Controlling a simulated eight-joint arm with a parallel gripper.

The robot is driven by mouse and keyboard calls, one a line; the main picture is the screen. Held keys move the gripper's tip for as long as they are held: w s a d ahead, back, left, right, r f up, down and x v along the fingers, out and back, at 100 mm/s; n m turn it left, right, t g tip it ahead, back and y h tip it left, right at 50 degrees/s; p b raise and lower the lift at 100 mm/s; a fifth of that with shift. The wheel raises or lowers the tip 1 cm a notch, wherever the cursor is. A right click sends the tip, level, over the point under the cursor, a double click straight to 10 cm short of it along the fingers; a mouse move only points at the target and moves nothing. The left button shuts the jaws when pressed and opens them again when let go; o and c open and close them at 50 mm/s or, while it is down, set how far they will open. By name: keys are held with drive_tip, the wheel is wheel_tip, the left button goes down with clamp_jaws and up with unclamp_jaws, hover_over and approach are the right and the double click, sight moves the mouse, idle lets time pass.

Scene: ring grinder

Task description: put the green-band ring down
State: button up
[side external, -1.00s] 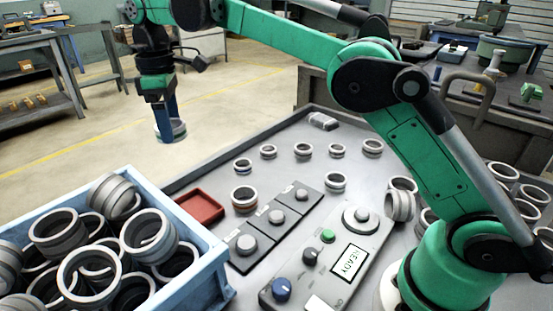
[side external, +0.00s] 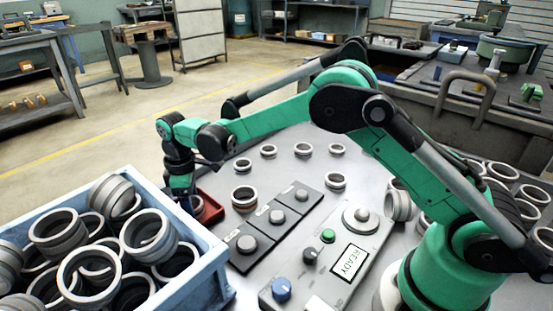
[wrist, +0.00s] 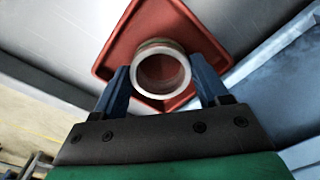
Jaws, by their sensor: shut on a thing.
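My gripper (wrist: 160,68) has its two blue fingers on either side of a grey metal ring (wrist: 160,51), shut on it. In the wrist view the ring lies over the red square tray (wrist: 112,55); I cannot tell whether it touches the tray floor. In the side view the red tray (side external: 213,209) is partly hidden by my gripper and the blue crate. The held ring is mostly hidden in that view.
The blue crate (side external: 205,270) full of grey rings stands close to the tray, its wall beside my gripper. Several rings stand on the grey table, one nearby (side external: 245,198). A row of button pads (side external: 277,217) and a control panel (side external: 350,262) reading READY lie to the right.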

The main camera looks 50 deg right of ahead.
drive_tip(key=shift+f, duration=0.2)
drive_tip(key=shift+f, duration=0.15)
drive_tip(key=o, duration=1.4)
drive_tip(key=shift+c, duration=0.2)
drive_tip(key=s+d+r+m+t, duration=0.1)
drive_tip(key=s+r, duration=0.1)
drive_tip(key=r, duration=0.6)
drive_tip(key=s+d+r+m+t, duration=0.1)
drive_tip(key=s+d+r, duration=0.1)
drive_tip(key=r, duration=0.6)
drive_tip(key=s+d+f+m+t, duration=0.1)
drive_tip(key=s+d+m+t, duration=0.1)
drive_tip(key=s, duration=0.4)
drive_tip(key=s+d+f+m+t, duration=0.2)
drive_tip(key=s+d+m+t, duration=0.1)
drive_tip(key=s, duration=0.4)
drive_tip(key=d+m, duration=0.1)
drive_tip(key=m, duration=0.1)
drive_tip(key=shift+s+f+m, duration=0.15)
drive_tip(key=shift+s+m, duration=0.15)
